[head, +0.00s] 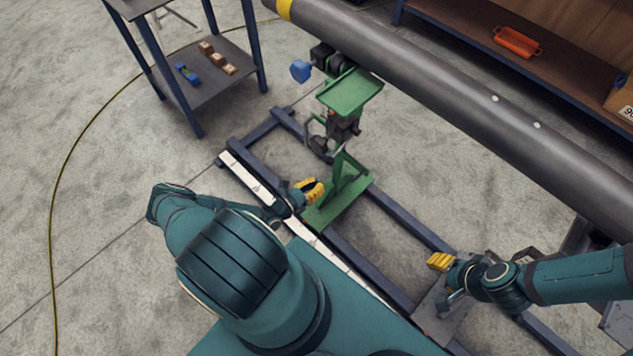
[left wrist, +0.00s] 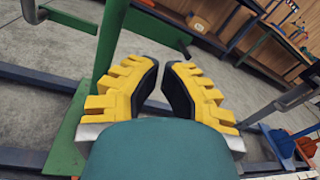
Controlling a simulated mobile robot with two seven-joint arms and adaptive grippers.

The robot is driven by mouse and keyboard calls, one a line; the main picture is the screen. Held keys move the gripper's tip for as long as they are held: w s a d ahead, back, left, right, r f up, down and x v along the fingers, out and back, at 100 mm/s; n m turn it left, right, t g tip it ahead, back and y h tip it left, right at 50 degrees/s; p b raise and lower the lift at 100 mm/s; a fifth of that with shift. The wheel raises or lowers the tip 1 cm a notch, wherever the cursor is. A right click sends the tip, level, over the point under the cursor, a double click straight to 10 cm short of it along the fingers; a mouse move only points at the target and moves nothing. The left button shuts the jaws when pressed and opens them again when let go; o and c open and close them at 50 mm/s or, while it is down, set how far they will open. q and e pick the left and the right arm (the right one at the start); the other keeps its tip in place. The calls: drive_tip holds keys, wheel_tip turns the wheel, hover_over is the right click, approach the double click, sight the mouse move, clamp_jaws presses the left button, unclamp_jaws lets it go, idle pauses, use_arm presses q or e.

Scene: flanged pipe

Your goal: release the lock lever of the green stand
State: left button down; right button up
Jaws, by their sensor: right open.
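The green stand (head: 351,93) is under the big pipe, with a flat green upper plate and a green base (head: 340,190) on the rails. In the left wrist view a green upright (left wrist: 108,45) rises left of my fingers, with a green bar (left wrist: 162,27) running to the right. I cannot tell which part is the lock lever. My left gripper (head: 309,190) is beside the base on its left; its yellow fingers (left wrist: 161,72) are a little apart with nothing between them. My right gripper (head: 439,262) is open, right of the stand and apart from it.
The grey pipe (head: 470,95) crosses above. A blue knob (head: 300,70) sticks out left of the stand's top. A shelf cart (head: 208,82) stands at upper left, a workbench (head: 570,75) at upper right. Blue-grey rails (head: 400,222) lie on the floor; open concrete is left.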

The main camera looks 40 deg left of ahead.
use_arm(q)
drive_tip(key=w+r, duration=0.3)
drive_tip(key=w, duration=0.3)
drive_tip(key=shift+w+r+b, duration=0.2)
drive_tip(key=shift+w+b, duration=0.1)
drive_tip(key=shift+b, duration=0.15)
use_arm(e)
drive_tip(key=shift+w+f, duration=0.1)
drive_tip(key=shift+f, duration=0.45)
